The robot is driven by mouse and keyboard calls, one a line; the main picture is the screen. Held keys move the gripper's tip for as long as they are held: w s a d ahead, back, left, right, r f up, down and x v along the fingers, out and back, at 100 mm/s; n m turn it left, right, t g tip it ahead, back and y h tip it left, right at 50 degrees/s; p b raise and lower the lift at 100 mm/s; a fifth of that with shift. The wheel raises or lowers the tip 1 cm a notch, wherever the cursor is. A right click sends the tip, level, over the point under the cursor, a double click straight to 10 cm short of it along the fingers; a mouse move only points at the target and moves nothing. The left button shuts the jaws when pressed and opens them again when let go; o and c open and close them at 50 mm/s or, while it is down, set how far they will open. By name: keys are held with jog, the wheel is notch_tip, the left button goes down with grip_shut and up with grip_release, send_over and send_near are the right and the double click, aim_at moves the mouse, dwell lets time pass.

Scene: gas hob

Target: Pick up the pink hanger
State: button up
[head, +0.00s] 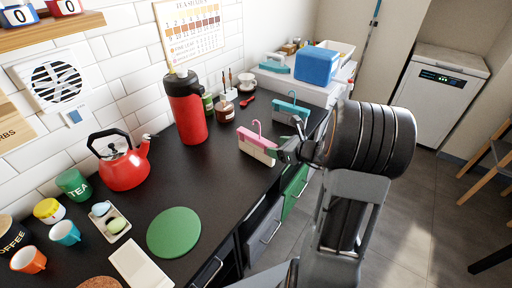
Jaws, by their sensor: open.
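The pink hanger (257,137) stands upright near the right edge of the black counter, its thin pink hook on top and a pale cream part below the pink bar. My gripper (279,150) is open at the hanger's right end, reaching in from the right. The fingers are small in the view and overlap that end. I cannot tell whether they touch it or straddle it. A teal hanger (289,108) of similar shape stands behind, farther along the counter.
A red flask (189,112), a brown jar (224,111) and a red spoon (247,100) are left and behind the hanger. A red kettle (122,165) and green round mat (174,232) lie nearer. The counter left of the hanger is clear.

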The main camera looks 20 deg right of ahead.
aim_at(270, 144)
jog(key=shift+x, duration=1.95)
jog(key=shift+a, duration=0.15)
jog(key=shift+r, duration=0.1)
jog(key=c, duration=1)
